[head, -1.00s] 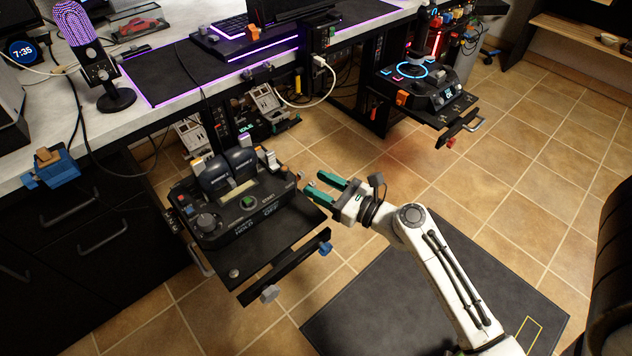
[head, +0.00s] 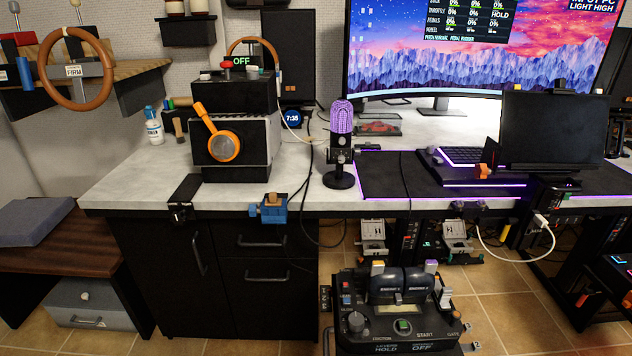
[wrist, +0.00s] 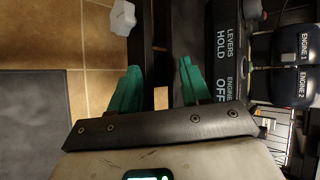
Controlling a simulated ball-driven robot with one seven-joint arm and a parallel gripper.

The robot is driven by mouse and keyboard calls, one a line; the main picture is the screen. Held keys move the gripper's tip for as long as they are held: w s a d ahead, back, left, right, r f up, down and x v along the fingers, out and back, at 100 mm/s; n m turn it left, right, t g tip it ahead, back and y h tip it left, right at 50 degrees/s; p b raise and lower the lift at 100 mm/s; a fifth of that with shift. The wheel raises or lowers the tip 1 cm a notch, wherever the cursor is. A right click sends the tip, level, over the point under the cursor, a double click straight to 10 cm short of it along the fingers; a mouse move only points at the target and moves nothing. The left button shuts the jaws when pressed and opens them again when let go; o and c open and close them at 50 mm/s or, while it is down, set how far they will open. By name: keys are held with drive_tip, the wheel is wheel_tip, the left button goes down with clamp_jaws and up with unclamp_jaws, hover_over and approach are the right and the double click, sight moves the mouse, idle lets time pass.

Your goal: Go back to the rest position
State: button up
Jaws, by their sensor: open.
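My gripper (wrist: 160,80) shows in the wrist view with its two green fingers apart. Nothing is between the fingertips except a dark bar behind them. The throttle unit (wrist: 229,70) is just right of the fingers, with its "LEVERS HOLD" and "ENGINE OFF" labels and its dark engine levers (wrist: 275,68). I cannot tell whether a finger touches it. In the head view the throttle unit (head: 385,325) is at the bottom centre. My arm and gripper are not visible in the head view.
The desk (head: 240,200) holds a microphone (head: 341,140), a black box with an orange lever (head: 220,140) and a laptop-like screen (head: 548,130). A blue clamp (head: 270,208) is on its front edge. In the wrist view, tiled floor (wrist: 40,30) and a dark mat (wrist: 30,110) lie left.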

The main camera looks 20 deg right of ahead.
drive_tip(key=s+f+n+g+h, duration=0.1)
drive_tip(key=s+n+g+h, duration=0.4)
drive_tip(key=s+n+g, duration=0.7)
wheel_tip(320, 180, up, 23)
drive_tip(key=n+t+p, duration=0.3)
drive_tip(key=n+p, duration=0.1)
drive_tip(key=p, duration=1.8)
drive_tip(key=shift+s+a+f+p, duration=0.15)
drive_tip(key=shift+s+a+p, duration=0.2)
drive_tip(key=shift+a+p, duration=0.05)
